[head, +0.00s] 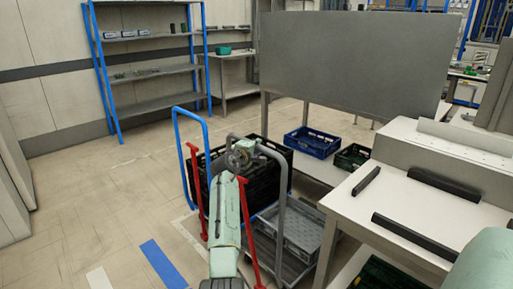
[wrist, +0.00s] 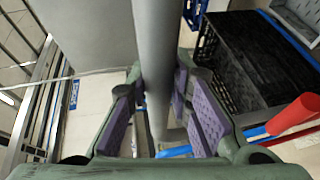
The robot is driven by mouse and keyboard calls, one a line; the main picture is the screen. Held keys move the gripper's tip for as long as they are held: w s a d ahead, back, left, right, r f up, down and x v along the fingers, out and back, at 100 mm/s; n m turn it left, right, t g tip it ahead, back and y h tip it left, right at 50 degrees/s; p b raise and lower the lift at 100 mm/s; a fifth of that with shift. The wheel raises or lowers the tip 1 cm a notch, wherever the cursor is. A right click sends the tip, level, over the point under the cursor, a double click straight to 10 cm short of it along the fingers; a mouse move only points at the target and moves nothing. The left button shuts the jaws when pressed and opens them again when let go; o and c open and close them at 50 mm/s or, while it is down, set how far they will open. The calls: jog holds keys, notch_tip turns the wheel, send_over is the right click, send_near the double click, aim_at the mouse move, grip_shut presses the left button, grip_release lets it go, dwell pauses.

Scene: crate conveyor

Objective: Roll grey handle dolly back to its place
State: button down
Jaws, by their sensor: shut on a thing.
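The grey handle dolly has an arched grey tube handle (head: 281,205) and carries a grey crate (head: 301,233) low on its frame. My gripper (head: 244,152) is at the top of that handle in the head view. In the wrist view, the grey tube (wrist: 153,45) runs between the purple finger pads of my gripper (wrist: 158,98), which is shut on it. My arm hides part of the dolly's near side. Its wheels are not clear.
A blue handle dolly (head: 187,152) with a black crate (head: 270,155) stands just behind and left. Red levers (head: 194,190) are close by. A white workbench (head: 345,205) stands close on the right. Blue (head: 163,265) and white floor strips lie left, where the floor is open.

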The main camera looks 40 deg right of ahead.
jog(key=shift+d+r, duration=0.15)
jog(key=shift+r, duration=0.15)
jog(key=c, duration=1.9)
grip_release()
jog(key=shift+o, duration=0.9)
jog(key=shift+w+d+f, duration=0.1)
jog(key=shift+d+f, duration=0.05)
jog(key=shift+o, duration=1.4)
jog(key=shift+f, duration=0.1)
jog(key=shift+a, duration=0.2)
jog(key=v, duration=1.1)
jog(key=shift+s+a, duration=0.25)
jog(key=shift+a, duration=0.05)
